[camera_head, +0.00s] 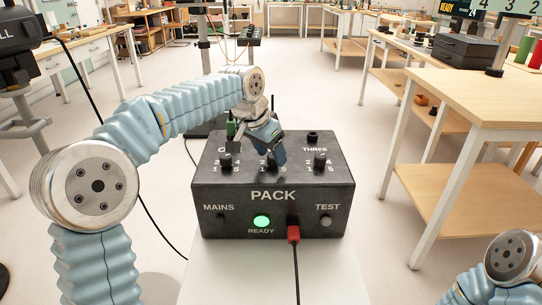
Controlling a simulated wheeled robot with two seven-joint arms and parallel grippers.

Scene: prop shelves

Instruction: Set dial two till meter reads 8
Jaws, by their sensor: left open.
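A black box marked PACK (272,215) stands on a pale stand in front of me. Three small black dials sit on its sloped upper face. No meter reading can be made out. My right gripper is out of view.
The box front has a lit green READY lamp (262,221), a MAINS switch (220,219), a TEST button (326,221) and a red plug (293,234) with a hanging cable. A wooden table (490,95) stands at right. The floor between the tables is mostly clear.

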